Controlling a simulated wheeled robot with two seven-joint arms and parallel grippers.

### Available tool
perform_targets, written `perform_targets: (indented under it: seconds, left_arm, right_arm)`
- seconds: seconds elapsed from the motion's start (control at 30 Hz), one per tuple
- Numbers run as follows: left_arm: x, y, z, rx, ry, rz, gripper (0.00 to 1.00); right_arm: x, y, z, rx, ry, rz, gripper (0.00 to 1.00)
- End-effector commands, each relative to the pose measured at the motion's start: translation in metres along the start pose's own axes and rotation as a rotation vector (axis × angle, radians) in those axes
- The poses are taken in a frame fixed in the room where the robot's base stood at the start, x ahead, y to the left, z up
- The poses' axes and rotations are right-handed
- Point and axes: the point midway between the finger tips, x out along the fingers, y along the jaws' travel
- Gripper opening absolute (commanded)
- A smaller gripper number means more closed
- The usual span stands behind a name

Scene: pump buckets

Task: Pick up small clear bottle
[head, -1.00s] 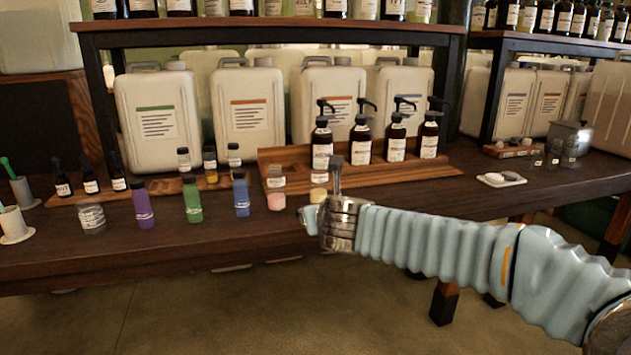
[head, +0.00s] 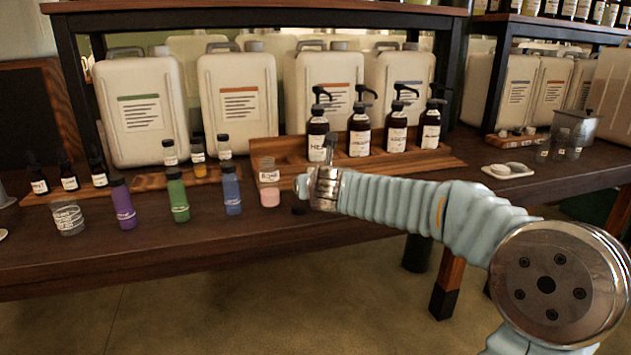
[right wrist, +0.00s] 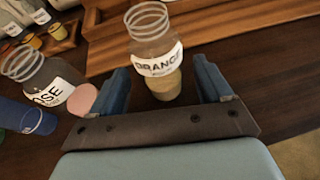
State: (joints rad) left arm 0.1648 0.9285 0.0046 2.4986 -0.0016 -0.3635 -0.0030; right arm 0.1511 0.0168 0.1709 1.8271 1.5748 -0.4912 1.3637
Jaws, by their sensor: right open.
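A small clear bottle labelled ORANGE (right wrist: 158,55), with pale yellow contents, stands upright between the two blue fingers of my right gripper (right wrist: 162,75) in the right wrist view. The fingers are open, with a gap visible on each side. In the head view my right gripper (head: 315,168) is low over the table and hides that bottle. A similar clear bottle labelled ROSE, with pink contents (head: 269,185), stands just left of the gripper; it also shows in the right wrist view (right wrist: 50,88), close outside the left finger. My left gripper is not in view.
Blue (head: 230,190), green (head: 176,195) and purple (head: 122,205) bottles stand in a row to the left. Behind the gripper, dark pump bottles (head: 360,130) stand on a wooden tray (head: 448,160).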

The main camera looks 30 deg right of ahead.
Motion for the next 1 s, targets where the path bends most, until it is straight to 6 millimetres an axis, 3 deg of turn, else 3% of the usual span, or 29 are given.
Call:
perform_targets:
  seconds: [0.2, 0.5, 0.87, 1.0]
  left_arm:
    - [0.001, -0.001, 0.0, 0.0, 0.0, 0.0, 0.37]
    - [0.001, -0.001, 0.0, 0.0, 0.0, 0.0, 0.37]
    - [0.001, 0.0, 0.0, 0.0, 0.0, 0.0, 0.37]
    - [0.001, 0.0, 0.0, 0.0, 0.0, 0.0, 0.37]
  right_arm:
    - [0.034, -0.002, 0.0, 0.0, 0.002, -0.001, 0.79]
    - [0.039, -0.002, 0.001, 0.0, 0.0, -0.001, 0.78]
    - [0.038, -0.002, 0.001, 0.0, 0.001, -0.001, 0.22]
    - [0.038, -0.002, 0.001, 0.0, 0.0, -0.001, 0.21]
